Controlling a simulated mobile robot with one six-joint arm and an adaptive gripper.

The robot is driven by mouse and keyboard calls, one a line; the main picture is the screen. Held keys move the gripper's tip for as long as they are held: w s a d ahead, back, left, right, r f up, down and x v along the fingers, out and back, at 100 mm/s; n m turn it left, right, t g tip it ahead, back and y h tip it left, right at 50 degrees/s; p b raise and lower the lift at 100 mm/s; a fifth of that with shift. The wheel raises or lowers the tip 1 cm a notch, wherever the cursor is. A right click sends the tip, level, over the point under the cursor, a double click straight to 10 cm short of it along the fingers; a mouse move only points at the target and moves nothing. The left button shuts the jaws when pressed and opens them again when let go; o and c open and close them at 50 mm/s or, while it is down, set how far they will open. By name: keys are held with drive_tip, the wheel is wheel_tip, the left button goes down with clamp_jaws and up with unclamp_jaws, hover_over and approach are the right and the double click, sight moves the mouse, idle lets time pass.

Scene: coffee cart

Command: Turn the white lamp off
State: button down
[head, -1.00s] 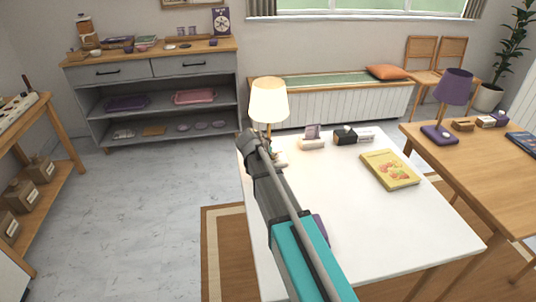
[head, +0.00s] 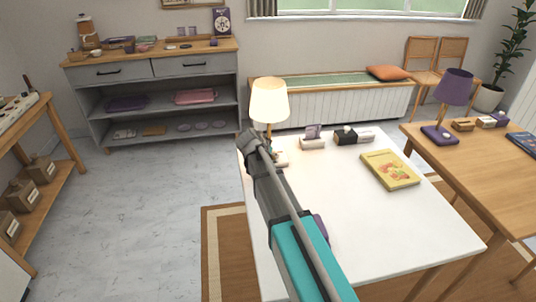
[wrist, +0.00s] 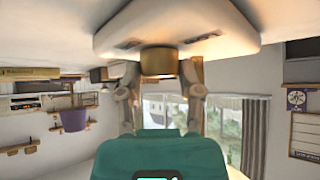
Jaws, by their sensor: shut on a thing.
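The white lamp (head: 269,101) stands at the far left corner of the white table, and its shade glows. My arm hides much of its lower part in the head view. In the wrist view, which is upside down, the lamp's white base (wrist: 178,28) shows close up with a brass-coloured round knob (wrist: 158,61) on it. My gripper (wrist: 160,72) is shut on this knob, one finger on each side. In the head view my fingertips are hidden behind my arm.
On the white table (head: 350,215) are a yellow book (head: 390,169), a small card holder (head: 313,139) and a dark box (head: 345,135). A purple lamp (head: 453,88) stands on the wooden table to the right. The table's middle is clear.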

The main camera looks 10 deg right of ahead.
drive_tip(key=shift+w+d, duration=0.1)
drive_tip(key=shift+w, duration=0.05)
idle(0.3)
drive_tip(key=shift+c, duration=1.3)
unclamp_jaws()
